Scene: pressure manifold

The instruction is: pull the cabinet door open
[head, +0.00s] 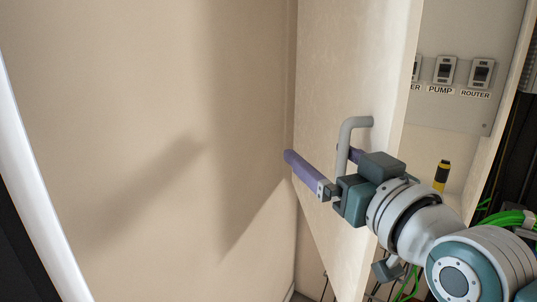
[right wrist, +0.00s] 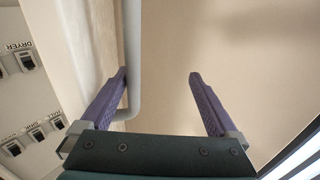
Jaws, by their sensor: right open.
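The pale cabinet door (head: 335,65) stands swung open in the head view, with the cabinet interior showing to its right. A grey bar handle (head: 345,138) is fixed to the door's face. My right gripper (head: 315,154) is open at the handle, its purple fingers spread. In the right wrist view the handle (right wrist: 133,55) runs between the fingers of the gripper (right wrist: 158,76), close to the left finger, which lies on the door side. Whether that finger touches the handle I cannot tell. My left gripper is not in view.
Inside the cabinet a grey panel (head: 455,112) carries labelled switches, including a PUMP switch (head: 445,69) and a ROUTER switch (head: 481,73). A yellow and black object (head: 441,175) is behind my right wrist. A bare beige wall (head: 120,100) fills the left.

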